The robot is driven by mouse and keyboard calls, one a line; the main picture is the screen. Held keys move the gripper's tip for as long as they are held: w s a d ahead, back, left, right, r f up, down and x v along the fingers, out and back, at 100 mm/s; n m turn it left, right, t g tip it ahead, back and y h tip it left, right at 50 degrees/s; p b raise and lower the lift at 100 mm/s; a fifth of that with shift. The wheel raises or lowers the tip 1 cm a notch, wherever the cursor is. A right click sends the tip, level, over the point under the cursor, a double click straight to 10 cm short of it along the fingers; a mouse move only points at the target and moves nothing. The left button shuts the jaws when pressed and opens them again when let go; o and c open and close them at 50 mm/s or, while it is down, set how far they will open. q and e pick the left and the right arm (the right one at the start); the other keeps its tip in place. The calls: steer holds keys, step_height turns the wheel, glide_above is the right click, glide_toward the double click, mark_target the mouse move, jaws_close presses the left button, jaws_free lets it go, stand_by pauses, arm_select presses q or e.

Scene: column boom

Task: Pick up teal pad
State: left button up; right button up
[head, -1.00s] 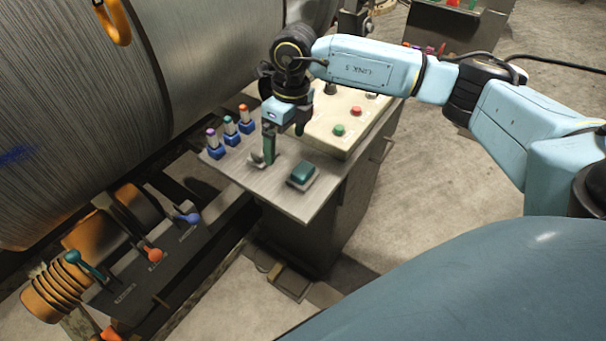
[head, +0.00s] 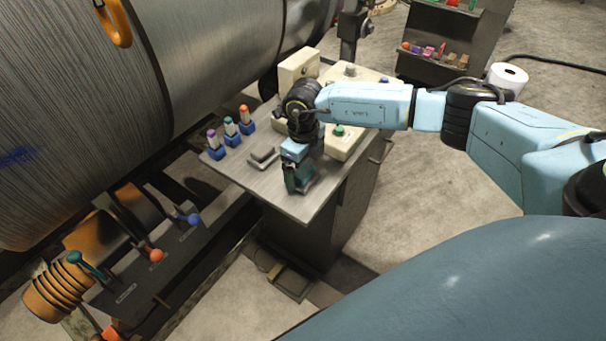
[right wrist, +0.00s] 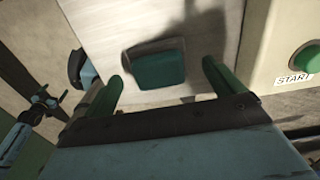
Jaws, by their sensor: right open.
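The teal pad (right wrist: 160,70) lies on the grey table top in the right wrist view, on a darker base or in shadow. My right gripper (right wrist: 163,75) is open, with one green finger on each side of the pad's near end. The fingers look apart from the pad; how high they are above it I cannot tell. In the head view the right gripper (head: 298,186) points down over the pad's place near the table's front edge and hides most or all of the pad.
A control box (head: 345,142) with buttons stands close behind the gripper; its green START button (right wrist: 306,59) shows at right in the wrist view. Several colour-topped blue holders (head: 231,130) and a grey bracket (head: 263,158) stand to the left. A large metal roll (head: 215,70) borders the table.

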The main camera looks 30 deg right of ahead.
mark_target(303, 170)
steer(key=shift+a+f, duration=0.1)
steer(key=shift+f, duration=0.75)
steer(key=shift+c, duration=0.4)
steer(key=c, duration=1)
steer(key=shift+r, duration=0.15)
step_height(303, 170, up, 10)
steer(key=shift+f, duration=0.1)
